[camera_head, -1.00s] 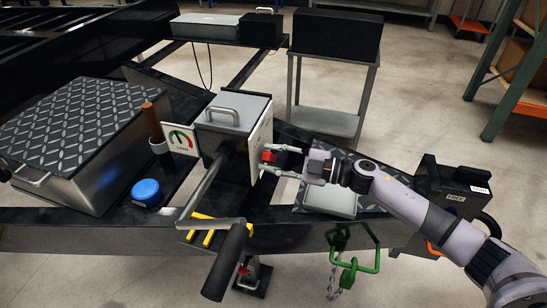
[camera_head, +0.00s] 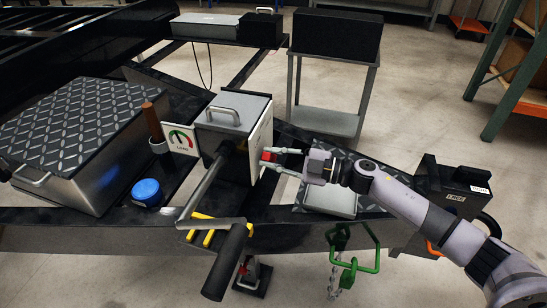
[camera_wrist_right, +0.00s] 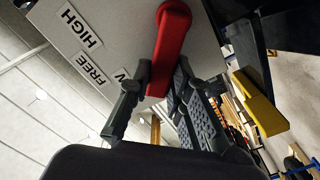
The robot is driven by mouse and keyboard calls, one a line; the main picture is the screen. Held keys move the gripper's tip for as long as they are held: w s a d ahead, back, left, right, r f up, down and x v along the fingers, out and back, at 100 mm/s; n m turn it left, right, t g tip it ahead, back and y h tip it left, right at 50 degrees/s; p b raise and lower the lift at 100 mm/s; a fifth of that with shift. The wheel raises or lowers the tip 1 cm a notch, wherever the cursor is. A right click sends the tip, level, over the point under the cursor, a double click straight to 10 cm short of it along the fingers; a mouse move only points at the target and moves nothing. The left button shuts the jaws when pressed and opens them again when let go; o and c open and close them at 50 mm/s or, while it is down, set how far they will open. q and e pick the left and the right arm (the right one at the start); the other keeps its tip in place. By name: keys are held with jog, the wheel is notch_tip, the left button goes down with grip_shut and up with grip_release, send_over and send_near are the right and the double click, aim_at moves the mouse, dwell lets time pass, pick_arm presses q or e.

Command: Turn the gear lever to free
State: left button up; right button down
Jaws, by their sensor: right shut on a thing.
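The gear lever (camera_head: 267,156) is a small red handle on the side of the grey metal box (camera_head: 232,113). In the right wrist view the red lever (camera_wrist_right: 170,45) runs down from its pivot along a pale panel (camera_wrist_right: 115,28). The panel bears the labels HIGH (camera_wrist_right: 80,25) and FREE (camera_wrist_right: 90,70); a third label is mostly hidden by a finger. My right gripper (camera_head: 277,160) reaches in from the right and is shut on the lever, one finger on each side (camera_wrist_right: 158,78). My left gripper is not in view.
A crank arm with a black grip (camera_head: 228,262) extends in front of the box. A gauge (camera_head: 181,139), a blue cap (camera_head: 147,192) and a treadplate-topped case (camera_head: 75,125) stand left.

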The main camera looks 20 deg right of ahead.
aim_at(263, 141)
jog(key=shift+w+r+m+p, duration=0.1)
jog(key=shift+r+m+p, duration=0.2)
jog(key=shift+p, duration=0.35)
jog(key=m+p, duration=0.1)
jog(key=p, duration=0.1)
jog(key=w+d+r+m+p, duration=0.1)
jog(key=m+p, duration=0.1)
jog(key=shift+w+m, duration=0.1)
jog(key=shift+m, duration=0.2)
jog(key=shift+w+d+m+p, duration=0.25)
jog(key=shift+w+m+p, duration=0.15)
jog(key=shift+m+p, duration=0.7)
jog(key=shift+w+d+m+p, duration=0.15)
jog(key=shift+w+m+p, duration=0.1)
jog(key=shift+m, duration=0.35)
jog(key=shift+w+d+m+p, duration=0.15)
jog(key=shift+w+m+p, duration=0.1)
jog(key=shift+m, duration=0.35)
jog(key=c, duration=1.5)
grip_release()
